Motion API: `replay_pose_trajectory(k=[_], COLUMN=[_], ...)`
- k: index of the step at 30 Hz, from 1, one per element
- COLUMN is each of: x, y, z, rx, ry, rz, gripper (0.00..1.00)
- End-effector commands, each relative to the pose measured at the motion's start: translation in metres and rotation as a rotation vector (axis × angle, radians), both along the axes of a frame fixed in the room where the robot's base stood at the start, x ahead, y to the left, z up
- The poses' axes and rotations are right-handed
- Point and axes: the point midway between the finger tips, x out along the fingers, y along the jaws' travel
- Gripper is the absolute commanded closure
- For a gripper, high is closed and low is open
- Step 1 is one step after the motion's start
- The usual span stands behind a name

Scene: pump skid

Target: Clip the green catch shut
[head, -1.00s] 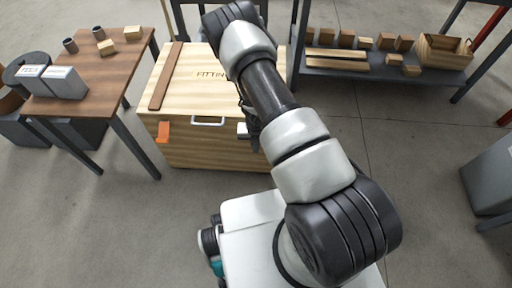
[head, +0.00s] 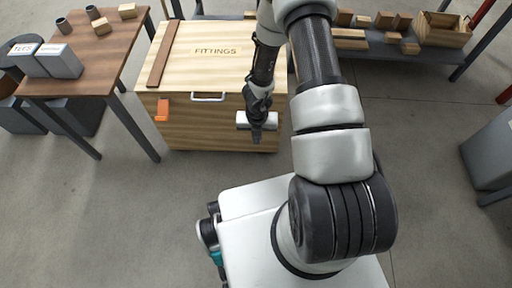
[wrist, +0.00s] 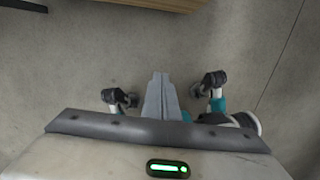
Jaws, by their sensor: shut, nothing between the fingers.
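The green catch is not seen in either view; my arm and hand cover the right part of the chest's front. The wooden chest (head: 190,128) marked FITTINGS stands ahead with its lid (head: 215,68) down; I cannot tell whether a slight gap is left. An orange catch (head: 162,110) is on its front at the left, beside a white handle (head: 208,97). My gripper (head: 257,138) is shut and empty, pointing down before the chest's right front. In the wrist view my shut fingers (wrist: 160,78) are over bare floor.
A wooden table (head: 92,52) with grey boxes (head: 58,62) stands to the left. A low shelf (head: 435,53) with wooden blocks is behind at the right. A grey bin (head: 490,155) is at the right edge. The floor before the chest is clear.

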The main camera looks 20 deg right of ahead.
Motion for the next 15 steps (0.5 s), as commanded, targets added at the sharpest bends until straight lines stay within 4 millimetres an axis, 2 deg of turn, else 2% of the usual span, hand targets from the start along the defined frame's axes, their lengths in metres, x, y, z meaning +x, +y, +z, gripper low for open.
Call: replay_pose_trajectory(k=[3, 6, 15], x=[-0.018, -0.028, -0.034], y=[0.006, 0.009, 0.011], z=[0.012, 0.019, 0.024], rx=[0.002, 0.001, 0.001], ry=[0.000, 0.002, 0.000], rz=[0.002, 0.001, 0.002], gripper=[1.00, 1.00, 1.00])
